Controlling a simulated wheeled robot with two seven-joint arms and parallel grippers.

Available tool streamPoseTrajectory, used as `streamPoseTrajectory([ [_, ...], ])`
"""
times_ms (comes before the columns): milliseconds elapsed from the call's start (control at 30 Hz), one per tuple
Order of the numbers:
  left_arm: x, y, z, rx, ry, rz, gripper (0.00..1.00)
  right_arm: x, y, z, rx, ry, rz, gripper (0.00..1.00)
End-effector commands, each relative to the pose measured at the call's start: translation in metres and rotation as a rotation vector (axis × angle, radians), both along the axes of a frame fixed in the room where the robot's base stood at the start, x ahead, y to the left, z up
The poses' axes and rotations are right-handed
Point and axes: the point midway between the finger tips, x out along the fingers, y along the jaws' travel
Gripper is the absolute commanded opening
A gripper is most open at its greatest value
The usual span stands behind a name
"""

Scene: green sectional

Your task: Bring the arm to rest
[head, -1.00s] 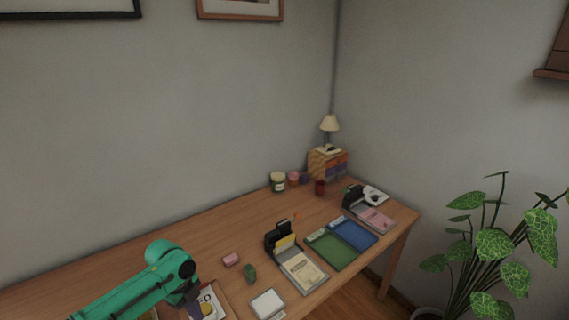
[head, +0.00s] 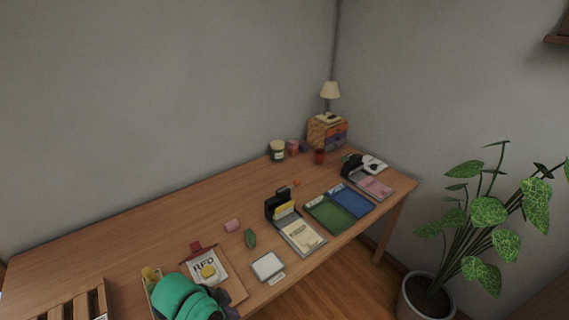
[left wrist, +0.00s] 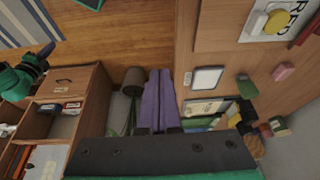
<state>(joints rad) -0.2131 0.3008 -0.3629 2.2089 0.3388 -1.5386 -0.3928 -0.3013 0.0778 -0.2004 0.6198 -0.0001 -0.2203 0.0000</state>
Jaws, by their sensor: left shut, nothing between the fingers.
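My left arm (head: 190,298) comes in at the bottom of the head view, low by the desk's near edge, and its fingers are hidden there. In the left wrist view my left gripper (left wrist: 158,80) shows two purple fingers side by side, shut with nothing between them. They point past the desk edge, with the floor and a brown shelf unit (left wrist: 75,100) beyond. A green arm part (left wrist: 22,75) with a dark tip shows at the left of that view. It looks like my right arm, and its jaws are too small to read.
The wooden desk (head: 130,245) holds a clipboard (head: 222,268) with a lettered sheet, a white pad (head: 267,266), a green tray (head: 328,213), a blue tray (head: 351,200) and a wooden rack (head: 75,305). A potted plant (head: 485,210) stands right. The desk's back left is clear.

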Motion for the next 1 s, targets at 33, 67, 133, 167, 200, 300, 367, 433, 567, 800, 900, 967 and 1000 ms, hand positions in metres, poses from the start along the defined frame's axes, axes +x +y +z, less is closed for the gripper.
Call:
streamPoseTrajectory([
  [33, -0.009, 0.01, 0.002, -0.007, 0.011, 0.097, 0.0, 0.0, -0.001, 0.0, -0.001, 0.0, 0.0, 0.0],
  [67, -0.013, 0.017, 0.004, -0.008, 0.015, 0.159, 0.0, 0.0, -0.001, 0.0, -0.001, 0.001, 0.001, 0.0],
  [133, -0.024, 0.035, 0.008, -0.004, 0.026, 0.299, 0.0, 0.0, -0.002, 0.0, -0.002, 0.001, 0.001, 0.0],
  [167, -0.028, 0.044, 0.009, 0.0, 0.03, 0.358, 0.0, 0.0, -0.002, 0.0, -0.002, 0.001, 0.001, 0.0],
  [200, -0.035, 0.055, 0.012, 0.006, 0.036, 0.435, 0.0, 0.0, -0.002, 0.0, -0.002, 0.001, 0.001, 0.0],
  [300, -0.054, 0.083, 0.017, 0.028, 0.047, 0.616, 0.0, 0.0, -0.002, 0.0, -0.003, 0.0, 0.001, 0.0],
  [367, -0.065, 0.099, 0.021, 0.043, 0.051, 0.715, 0.0, 0.0, -0.002, 0.0, -0.003, 0.0, 0.001, 0.0],
  [433, -0.066, 0.104, 0.006, 0.054, 0.059, 0.748, 0.0, 0.001, -0.002, -0.002, -0.004, -0.002, 0.001, 0.0],
  [567, -0.059, 0.102, -0.036, 0.062, 0.074, 0.74, 0.0, 0.001, -0.003, -0.006, -0.004, -0.001, 0.001, 0.0],
  [800, -0.061, 0.1, -0.121, 0.076, 0.108, 0.728, 0.0, 0.001, -0.003, -0.012, -0.004, -0.002, 0.001, 0.0],
  [900, -0.068, 0.1, -0.162, 0.083, 0.123, 0.724, 0.0, 0.001, -0.003, -0.016, -0.004, -0.002, 0.001, 0.0],
  [967, -0.076, 0.101, -0.193, 0.09, 0.137, 0.721, 0.0, 0.001, -0.003, -0.019, -0.004, -0.002, 0.001, 0.0],
  [1000, -0.085, 0.103, -0.217, 0.095, 0.148, 0.719, 0.0, 0.001, -0.003, -0.021, -0.004, -0.002, 0.001, 0.0],
])
